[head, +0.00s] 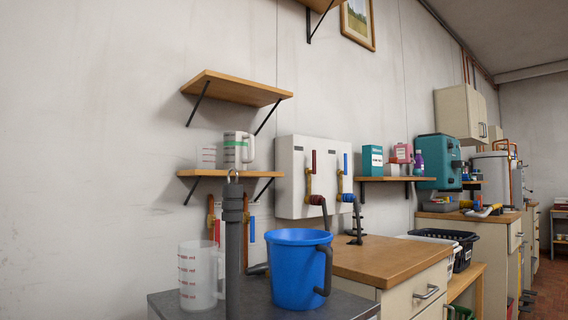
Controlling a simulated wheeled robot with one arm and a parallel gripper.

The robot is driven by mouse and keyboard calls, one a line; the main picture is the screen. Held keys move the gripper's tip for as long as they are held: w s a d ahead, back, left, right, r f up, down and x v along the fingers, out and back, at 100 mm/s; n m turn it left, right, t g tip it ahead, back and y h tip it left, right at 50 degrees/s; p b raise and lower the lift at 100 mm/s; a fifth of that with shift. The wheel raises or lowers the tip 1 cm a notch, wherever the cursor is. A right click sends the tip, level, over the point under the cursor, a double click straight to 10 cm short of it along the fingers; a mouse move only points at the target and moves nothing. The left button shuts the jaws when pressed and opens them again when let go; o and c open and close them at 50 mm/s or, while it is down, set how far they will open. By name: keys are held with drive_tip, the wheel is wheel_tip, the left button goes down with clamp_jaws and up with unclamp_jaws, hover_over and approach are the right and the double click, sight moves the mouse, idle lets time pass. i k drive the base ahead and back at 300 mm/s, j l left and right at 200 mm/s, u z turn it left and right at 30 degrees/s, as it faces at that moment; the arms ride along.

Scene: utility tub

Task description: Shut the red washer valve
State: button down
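A white wall box (292,170) carries two brass valves. The left one has a red lever (314,161) standing upright, with a red collar (317,200) and a dark hose below. The right one has a blue lever (346,162), also upright, with a blue collar (348,198). Lower left, behind the grey post, a second red lever (217,231) and a second blue lever (252,229) hang down from copper pipes. No label that I can read names either red lever as the washer valve. My gripper is not in view.
A grey post (233,255) stands in front of the lower pipes. A blue bucket (290,270) and a clear measuring jug (197,275) stand on a dark top. A wooden counter (385,258) lies below the box. Shelves (228,173) flank the box.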

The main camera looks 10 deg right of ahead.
sight(314, 172)
drive_tip(key=i+l, duration=0.95)
